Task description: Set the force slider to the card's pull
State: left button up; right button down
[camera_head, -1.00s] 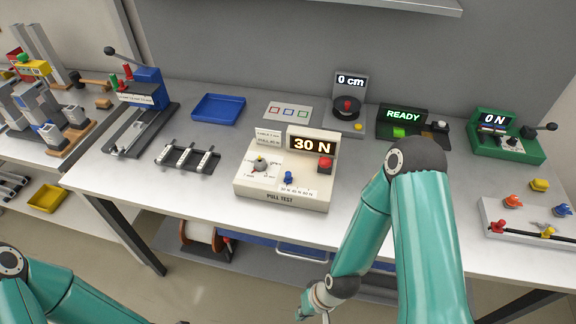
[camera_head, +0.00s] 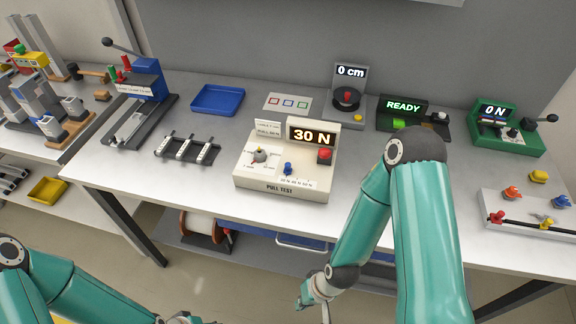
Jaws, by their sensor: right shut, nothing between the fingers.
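The white pull test box (camera_head: 282,190) stands in the middle of the table. Its display (camera_head: 312,135) reads 30 N. The blue slider knob (camera_head: 288,168) sits toward the left part of a small scale marked in N. A card (camera_head: 268,128) stands at the back left of the box; its pull figure is too small to read surely. My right gripper (camera_head: 304,298) is shut and empty, low in front of the table, below and apart from the box. Only a bit of my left gripper (camera_head: 184,318) shows at the bottom edge; its fingers cannot be made out.
The box also carries a round dial (camera_head: 260,156) and a red button (camera_head: 325,156). Behind are a 0 cm device (camera_head: 350,85) and a READY unit (camera_head: 402,112). A green 0 N device (camera_head: 508,135) stands right. A black rack (camera_head: 188,149) lies left. My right arm covers the table's front right.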

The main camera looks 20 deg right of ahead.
aim_at(287, 170)
jog(key=u, duration=1.05)
jog(key=k, duration=1.65)
jog(key=z, duration=0.45)
jog(key=i, duration=1)
